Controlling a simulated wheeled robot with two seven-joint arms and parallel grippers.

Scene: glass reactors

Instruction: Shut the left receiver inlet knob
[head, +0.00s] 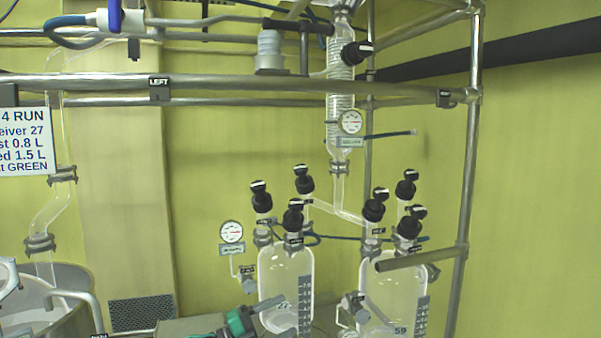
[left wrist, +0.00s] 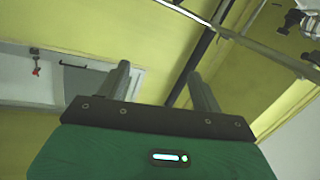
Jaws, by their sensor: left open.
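The left receiver (head: 299,268) is a clear glass vessel with a dark graduated scale, low in the middle of the head view. Several black knobs stand above it: a left one (head: 261,197), a back one (head: 303,180) and a front one (head: 293,215). Their labels are too small to read, so I cannot tell which is the inlet knob. My left gripper (head: 272,313), green with grey fingers, is at the bottom edge, below the knobs and in front of the receiver's lower part. In the left wrist view its fingers (left wrist: 161,85) are apart and empty.
A second receiver (head: 388,292) with similar black knobs stands to the right. A round gauge (head: 231,232) is left of the left receiver. A glass condenser (head: 340,100) hangs above, and metal rails (head: 230,87) cross the upper view. A steel post (head: 467,200) stands at right.

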